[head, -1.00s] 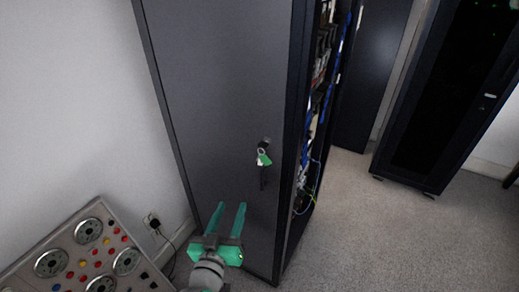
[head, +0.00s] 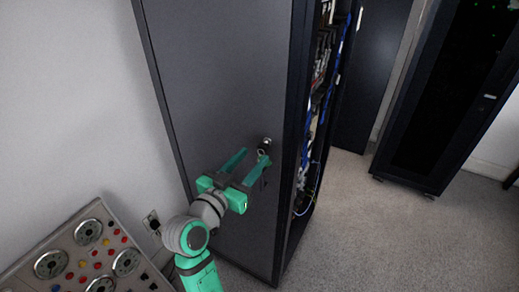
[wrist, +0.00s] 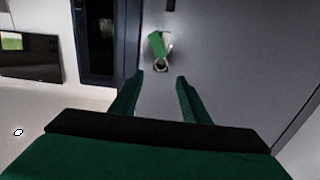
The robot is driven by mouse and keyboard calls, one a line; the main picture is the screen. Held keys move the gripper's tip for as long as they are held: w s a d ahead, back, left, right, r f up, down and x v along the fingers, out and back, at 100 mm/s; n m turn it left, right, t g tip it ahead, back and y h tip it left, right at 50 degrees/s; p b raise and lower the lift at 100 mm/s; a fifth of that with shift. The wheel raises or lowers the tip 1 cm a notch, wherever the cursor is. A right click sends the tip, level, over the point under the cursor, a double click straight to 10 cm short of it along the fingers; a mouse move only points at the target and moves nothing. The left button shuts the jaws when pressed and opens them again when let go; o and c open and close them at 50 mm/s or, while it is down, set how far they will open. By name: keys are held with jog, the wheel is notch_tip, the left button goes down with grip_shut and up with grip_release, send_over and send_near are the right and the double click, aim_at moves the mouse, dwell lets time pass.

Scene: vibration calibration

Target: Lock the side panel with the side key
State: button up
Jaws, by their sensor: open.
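The dark grey side panel (head: 215,75) stands upright on the side of a server rack. The side key (head: 264,145) is at the panel's lock near its right edge. A green tag hangs with it, and the gripper's finger partly covers this in the head view. In the wrist view the side key with its green tag (wrist: 158,47) is just ahead of the fingers, roughly centred between them. My gripper (head: 252,162) is open and empty, its fingertips close to the key. I cannot tell whether a finger touches the tag.
The rack's open side (head: 318,110) shows blue cables and equipment right of the panel. A control board with gauges (head: 85,250) stands at lower left, near a wall socket (head: 151,221). Another dark cabinet (head: 440,100) is at right. The floor (head: 370,220) between is clear.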

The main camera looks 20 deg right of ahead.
aim_at(262, 148)
jog(key=shift+x, duration=2.7)
jog(key=shift+c, duration=0.3)
jog(key=c, duration=1)
